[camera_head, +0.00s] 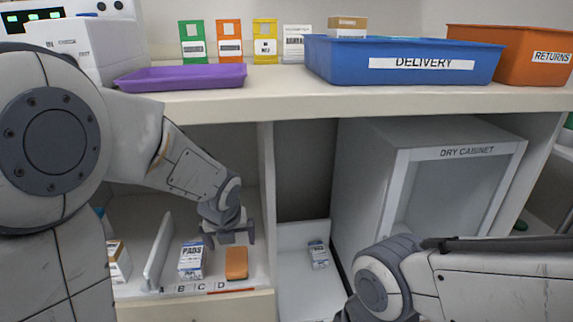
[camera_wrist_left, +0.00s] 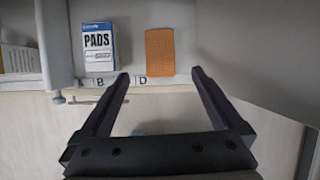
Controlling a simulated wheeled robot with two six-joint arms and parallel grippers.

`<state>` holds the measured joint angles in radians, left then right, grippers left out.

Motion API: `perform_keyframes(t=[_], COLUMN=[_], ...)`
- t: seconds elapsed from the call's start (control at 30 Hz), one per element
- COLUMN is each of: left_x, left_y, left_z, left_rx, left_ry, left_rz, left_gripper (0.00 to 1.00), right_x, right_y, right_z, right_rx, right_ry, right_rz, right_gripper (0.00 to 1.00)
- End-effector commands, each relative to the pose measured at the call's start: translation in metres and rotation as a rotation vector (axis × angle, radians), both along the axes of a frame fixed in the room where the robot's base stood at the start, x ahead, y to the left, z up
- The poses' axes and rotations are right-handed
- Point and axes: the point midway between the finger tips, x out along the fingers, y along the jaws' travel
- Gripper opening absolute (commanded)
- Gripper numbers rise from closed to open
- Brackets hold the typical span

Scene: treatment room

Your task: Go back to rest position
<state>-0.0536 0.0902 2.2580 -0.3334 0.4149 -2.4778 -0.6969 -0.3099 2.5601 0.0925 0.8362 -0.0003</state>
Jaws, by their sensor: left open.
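My left gripper (camera_head: 229,237) reaches into the open shelf bay under the counter. It is open and empty, and its two fingers also show apart in the left wrist view (camera_wrist_left: 160,82). An orange block (camera_head: 236,262) lies on the shelf just below and in front of it; in the left wrist view the block (camera_wrist_left: 159,52) is beyond the fingertips, by the label D. A white and blue PADS box (camera_head: 191,261) stands to its left. My right arm enters the head view at the lower right; its gripper is out of view.
The counter (camera_head: 270,104) overhangs the bay. A divider (camera_head: 159,252) and side wall (camera_head: 267,190) bound the shelf. The dry cabinet (camera_head: 455,153) stands at right. On the counter are a purple tray (camera_head: 185,85), blue DELIVERY bin (camera_head: 400,76) and orange RETURNS bin (camera_head: 520,70).

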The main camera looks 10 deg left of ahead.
Motion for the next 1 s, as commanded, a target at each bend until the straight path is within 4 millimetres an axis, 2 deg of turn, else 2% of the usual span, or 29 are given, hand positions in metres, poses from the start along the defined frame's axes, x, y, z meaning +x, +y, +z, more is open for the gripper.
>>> perform_keyframes(t=[0.17,0.6,0.7,1.0], left_x=[-0.015,-0.072,-0.082,-0.103], left_y=[0.0,-0.004,-0.005,-0.007], left_z=[-0.009,-0.038,-0.042,-0.051], left_rx=[-0.156,-0.669,-0.742,-0.87], left_ry=[-0.011,-0.052,-0.064,-0.101], left_rz=[0.338,1.713,1.965,2.502], left_gripper=[1.0,1.0,1.0,1.0], right_x=[0.0,0.0,0.0,0.0], right_y=[0.0,0.0,0.0,0.0], right_z=[0.0,0.0,0.0,0.0], right_rx=[0.0,0.0,0.0,0.0], right_ry=[0.0,0.0,0.0,0.0], right_rz=[0.0,0.0,0.0,0.0], right_gripper=[0.0,0.0,0.0,0.0])
